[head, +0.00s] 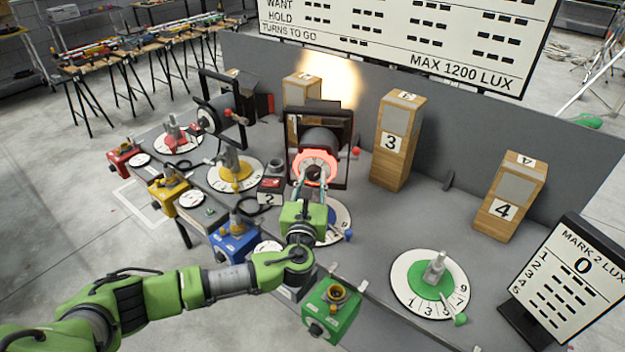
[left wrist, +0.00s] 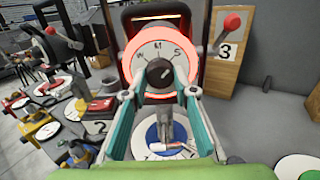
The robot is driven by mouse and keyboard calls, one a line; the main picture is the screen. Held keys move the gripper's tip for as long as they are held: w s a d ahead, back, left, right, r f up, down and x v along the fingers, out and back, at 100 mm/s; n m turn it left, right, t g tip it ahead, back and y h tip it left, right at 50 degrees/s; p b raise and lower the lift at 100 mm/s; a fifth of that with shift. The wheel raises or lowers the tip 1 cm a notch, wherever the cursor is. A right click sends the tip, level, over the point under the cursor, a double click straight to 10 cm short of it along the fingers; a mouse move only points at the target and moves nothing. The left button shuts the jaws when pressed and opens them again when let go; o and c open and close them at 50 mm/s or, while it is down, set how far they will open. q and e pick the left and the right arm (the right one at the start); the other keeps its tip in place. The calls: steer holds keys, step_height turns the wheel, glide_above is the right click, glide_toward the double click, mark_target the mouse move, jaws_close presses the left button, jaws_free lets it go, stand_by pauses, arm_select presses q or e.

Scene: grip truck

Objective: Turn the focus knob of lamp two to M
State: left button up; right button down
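Lamp two (head: 320,138) is a dark lamp in a black frame, and a "2" sign (head: 268,193) stands beside it. Its face is a white dial with a glowing red ring (left wrist: 190,88) and the letters W, M and S across the top. The black focus knob (left wrist: 159,72) sits at the dial's centre. Its pale mark is too small to read surely against the letters. My left gripper (head: 313,180) reaches up to the dial. In the left wrist view its two teal fingers (left wrist: 160,80) stand either side of the knob. I cannot tell whether they touch it. My right gripper is out of view.
A blue-and-white turntable (head: 340,222) lies below my left gripper. A green turntable (head: 418,285) is on the right. Blue (head: 233,240) and green (head: 332,308) boxes line the front edge. Wooden blocks 3 (head: 393,165) and 4 (head: 497,215) stand behind.

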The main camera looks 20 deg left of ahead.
arm_select(q)
steer(key=c, duration=0.3)
steer(key=shift+c, duration=0.2)
steer(key=shift+f, duration=0.1)
steer(key=n+b, duration=0.2)
steer(key=shift+f+n, duration=0.1)
steer(key=shift+n, duration=0.3)
steer(key=n+b, duration=0.2)
steer(key=n, duration=0.1)
steer(key=shift+n+b, duration=0.35)
steer(key=shift+n, duration=0.05)
steer(key=shift+n+b, duration=0.5)
steer(key=shift+n, duration=0.5)
steer(key=shift+r, duration=0.25)
steer(key=o, duration=1.1)
